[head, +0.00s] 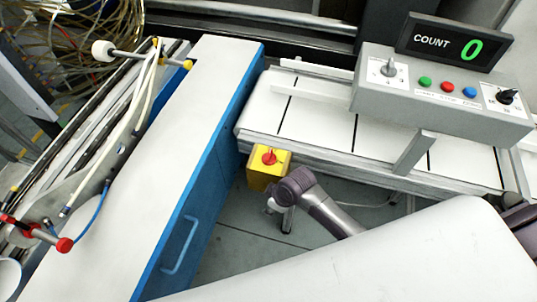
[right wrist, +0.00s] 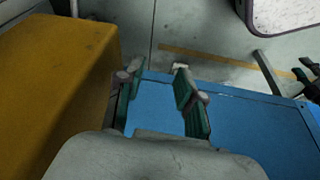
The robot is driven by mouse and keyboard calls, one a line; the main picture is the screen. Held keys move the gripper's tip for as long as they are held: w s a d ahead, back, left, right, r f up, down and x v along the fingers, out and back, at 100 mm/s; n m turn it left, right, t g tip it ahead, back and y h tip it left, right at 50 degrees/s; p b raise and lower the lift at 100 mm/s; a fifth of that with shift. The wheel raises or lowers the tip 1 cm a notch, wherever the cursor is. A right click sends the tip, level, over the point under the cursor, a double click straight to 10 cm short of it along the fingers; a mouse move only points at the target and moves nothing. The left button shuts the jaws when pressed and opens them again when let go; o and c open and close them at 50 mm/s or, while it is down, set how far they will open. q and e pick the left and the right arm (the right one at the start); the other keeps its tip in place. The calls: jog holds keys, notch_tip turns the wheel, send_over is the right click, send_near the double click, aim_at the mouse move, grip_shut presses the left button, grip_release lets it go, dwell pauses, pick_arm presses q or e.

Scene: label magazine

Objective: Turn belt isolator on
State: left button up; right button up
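A yellow box with a red knob (head: 269,157) on top, which looks like the belt isolator, sits below the near left end of the white conveyor in the head view. In the right wrist view a large yellow surface (right wrist: 60,85), apparently this box, fills the left side; the knob is not visible there. My right gripper (head: 275,206) is just below the box in the head view, mostly hidden by its own wrist. In the right wrist view its two teal-padded fingers (right wrist: 158,80) are apart with nothing between them. My left gripper is not visible in the head view.
A blue-sided cabinet (head: 181,205) with a white top stands left of the box. The conveyor (head: 375,140) runs right, under a grey control panel (head: 440,98) with knobs and buttons. The counter (head: 447,46) reads 0. A white surface (head: 400,255) fills the lower right.

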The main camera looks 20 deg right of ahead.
jog(key=w+a+r+n+g+b, duration=0.1)
jog(key=w+a+r+n, duration=0.1)
jog(key=r+n, duration=0.4)
jog(key=w+a+r+n, duration=0.2)
jog(key=w+r+n, duration=0.15)
jog(key=r, duration=0.55)
notch_tip(320, 180, up, 12)
jog(key=n+g+h, duration=0.2)
jog(key=n+h, duration=0.1)
jog(key=n, duration=0.7)
send_over(269, 154)
notch_tip(269, 154, down, 14)
jog(key=shift+r+p, duration=0.1)
jog(key=shift+p, duration=0.35)
grip_shut()
